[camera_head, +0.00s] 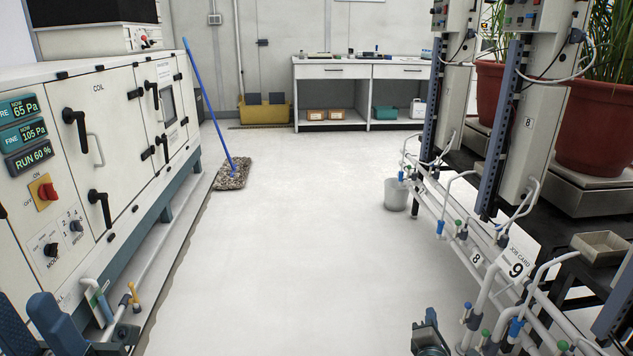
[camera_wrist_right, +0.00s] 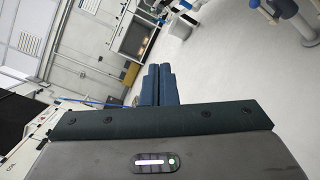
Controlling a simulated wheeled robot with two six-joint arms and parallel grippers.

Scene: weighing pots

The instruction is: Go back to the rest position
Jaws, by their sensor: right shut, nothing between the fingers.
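My right gripper (camera_head: 430,330) shows at the bottom edge of the head view, right of centre, low over the aisle and left of the pipework. In the right wrist view its two blue fingers (camera_wrist_right: 158,84) lie side by side, shut, with nothing between them. No object is in my hold.
White cabinets (camera_head: 100,125) line the left, with a mop (camera_head: 232,174) leaning there. Valved pipes (camera_head: 480,270), a grey bucket (camera_head: 396,195) and red-brown pots (camera_head: 597,125) on scales stand right. A workbench (camera_head: 345,72) is at the back. The middle floor is clear.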

